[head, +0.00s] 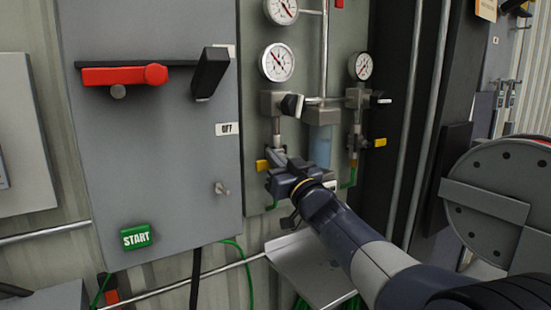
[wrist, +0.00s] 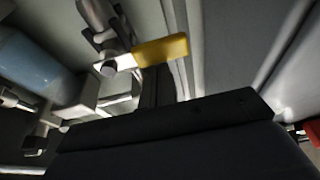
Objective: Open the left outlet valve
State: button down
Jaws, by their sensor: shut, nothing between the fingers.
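The left outlet valve has a yellow handle (head: 263,165), which sticks out to the left below the left pressure gauge. The same yellow handle (wrist: 162,50) is close up in the wrist view, just beyond my fingers. My gripper (head: 279,159) is shut and empty, right beside the handle, and hides part of the valve body. In the wrist view my gripper fingers (wrist: 157,84) reach up to the lower edge of the handle. I cannot tell whether they touch it.
A second yellow handle (head: 380,142) is on the right outlet line. A blue-tinted cylinder (head: 320,148) hangs between the two lines. A grey electrical box (head: 150,190) with a red lever (head: 120,76) stands close on the left. A grey tray (head: 315,265) juts out below my arm.

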jog(key=shift+f+n+g+y+b, duration=0.3)
jog(key=shift+f+n+y+b, duration=0.15)
jog(key=shift+n, duration=0.75)
notch_tip(320, 180, down, 6)
jog(key=w+d+n+g+y, duration=0.1)
jog(key=n+g, duration=0.5)
jog(key=n, duration=1.2)
jog(key=shift+w+d+n, duration=0.3)
jog(key=shift+w+d, duration=0.05)
jog(key=shift+d, duration=0.45)
jog(key=shift+d+y, duration=0.1)
jog(key=shift+y, duration=0.15)
